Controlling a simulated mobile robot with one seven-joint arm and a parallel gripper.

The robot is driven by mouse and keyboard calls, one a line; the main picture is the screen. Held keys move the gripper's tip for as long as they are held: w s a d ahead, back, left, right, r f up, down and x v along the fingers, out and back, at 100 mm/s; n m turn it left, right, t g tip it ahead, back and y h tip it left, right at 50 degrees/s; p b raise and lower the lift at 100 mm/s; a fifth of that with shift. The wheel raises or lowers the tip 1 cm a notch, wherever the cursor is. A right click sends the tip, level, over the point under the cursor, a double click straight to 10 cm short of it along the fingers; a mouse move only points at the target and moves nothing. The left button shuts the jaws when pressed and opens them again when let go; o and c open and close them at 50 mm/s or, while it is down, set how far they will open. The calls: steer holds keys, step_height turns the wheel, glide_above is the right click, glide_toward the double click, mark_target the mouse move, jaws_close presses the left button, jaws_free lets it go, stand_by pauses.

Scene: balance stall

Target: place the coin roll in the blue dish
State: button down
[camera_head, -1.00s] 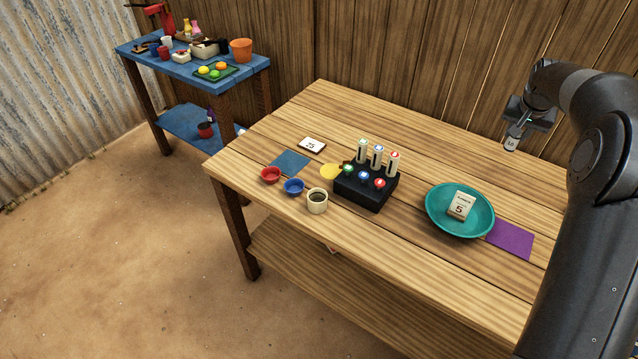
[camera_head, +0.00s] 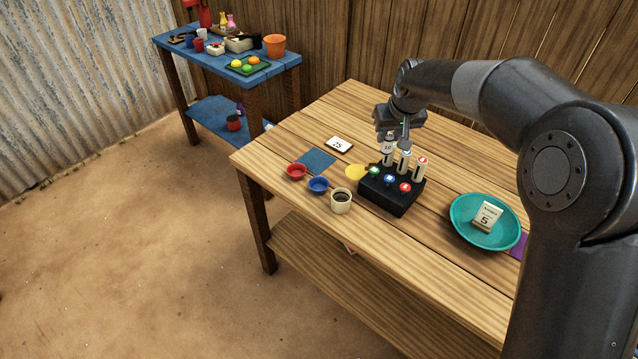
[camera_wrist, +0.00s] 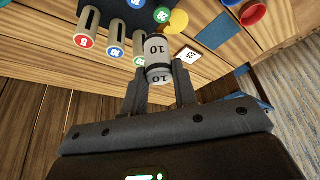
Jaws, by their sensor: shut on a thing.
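My gripper (camera_head: 392,134) is shut on a pale coin roll (camera_head: 388,147) marked 10, held above the table near the back left of the black rack. The wrist view shows the roll (camera_wrist: 157,52) between the two fingers of my gripper (camera_wrist: 159,76). The small blue dish (camera_head: 318,186) stands near the table's front left edge, between a red dish and a cream cup, apart from the roll. It shows at the top right of the wrist view (camera_wrist: 231,2).
The black rack (camera_head: 391,194) holds upright tubes. Near the blue dish are a red dish (camera_head: 296,172), a cream cup (camera_head: 341,201), a blue mat (camera_head: 316,160) and a yellow disc (camera_head: 355,172).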

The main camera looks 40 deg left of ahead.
steer(key=s+a+n, duration=0.2)
steer(key=s+a, duration=0.2)
steer(key=s, duration=0.1)
glide_above(319, 189)
step_height(319, 189, down, 12)
steer(key=shift+s+f+y, duration=0.1)
steer(key=shift+f+y, duration=0.2)
steer(key=shift+f, duration=1.65)
steer(key=shift+f, duration=0.1)
steer(key=c, duration=1.1)
jaws_free()
steer(key=shift+f, duration=0.1)
steer(key=shift+c, duration=0.2)
steer(key=v, duration=1.2)
steer(key=shift+w+r, duration=0.2)
steer(key=shift+r, duration=0.05)
